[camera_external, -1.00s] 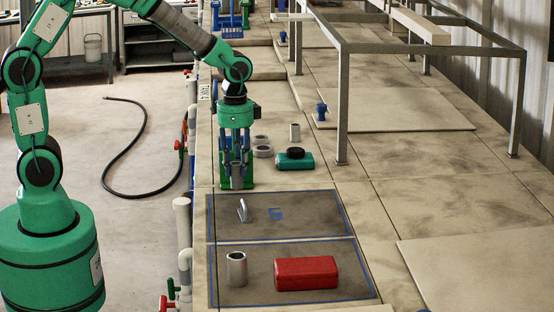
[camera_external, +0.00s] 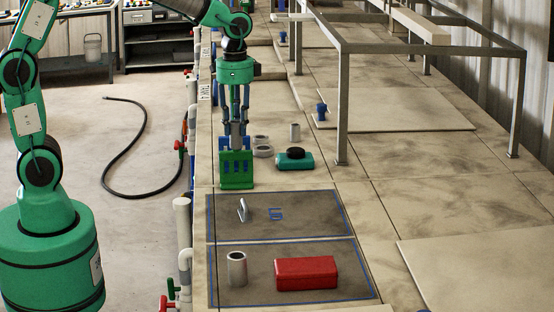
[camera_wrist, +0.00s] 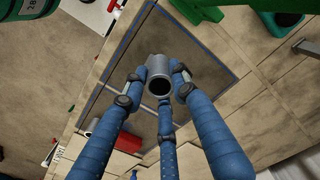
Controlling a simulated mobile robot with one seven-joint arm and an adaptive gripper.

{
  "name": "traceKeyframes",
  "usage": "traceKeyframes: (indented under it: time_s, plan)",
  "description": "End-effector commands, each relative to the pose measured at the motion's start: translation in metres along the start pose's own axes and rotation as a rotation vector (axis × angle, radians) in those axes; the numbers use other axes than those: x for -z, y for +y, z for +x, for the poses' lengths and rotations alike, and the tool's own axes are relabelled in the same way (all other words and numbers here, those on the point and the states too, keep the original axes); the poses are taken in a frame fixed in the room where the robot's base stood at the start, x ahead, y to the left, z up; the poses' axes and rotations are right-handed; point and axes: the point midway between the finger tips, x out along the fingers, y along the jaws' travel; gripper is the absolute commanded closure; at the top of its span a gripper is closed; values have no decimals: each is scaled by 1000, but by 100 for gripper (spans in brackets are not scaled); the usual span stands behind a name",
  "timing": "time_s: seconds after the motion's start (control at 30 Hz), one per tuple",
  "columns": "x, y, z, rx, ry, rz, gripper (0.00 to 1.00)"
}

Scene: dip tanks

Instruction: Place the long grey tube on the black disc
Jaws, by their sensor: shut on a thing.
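My gripper (camera_external: 236,128) is above the green holder (camera_external: 237,180) at the left side of the worktop. Its fingers are shut on a grey tube, which is mostly hidden between them in the outside view. In the wrist view the grey tube (camera_wrist: 158,70) shows between three blue fingers, with its dark open end visible. The black disc (camera_external: 296,152) lies on top of a teal block, to the right of my gripper and apart from it.
Grey rings (camera_external: 262,151) and an upright light tube (camera_external: 295,132) stand near the teal block (camera_external: 295,163). Closer are a metal handle (camera_external: 243,210), another grey tube (camera_external: 236,268) and a red box (camera_external: 306,273) on blue-outlined mats. A metal frame (camera_external: 342,110) stands at the right.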

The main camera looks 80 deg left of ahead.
Motion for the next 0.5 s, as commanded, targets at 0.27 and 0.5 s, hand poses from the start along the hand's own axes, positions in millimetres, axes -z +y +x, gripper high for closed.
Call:
traceKeyframes:
  time_s: [0.27, 0.5]
  plan:
    - [7, -9, -44, -1, -2, 0, 100]
    - [27, -33, -50, 0, -1, 3, 100]
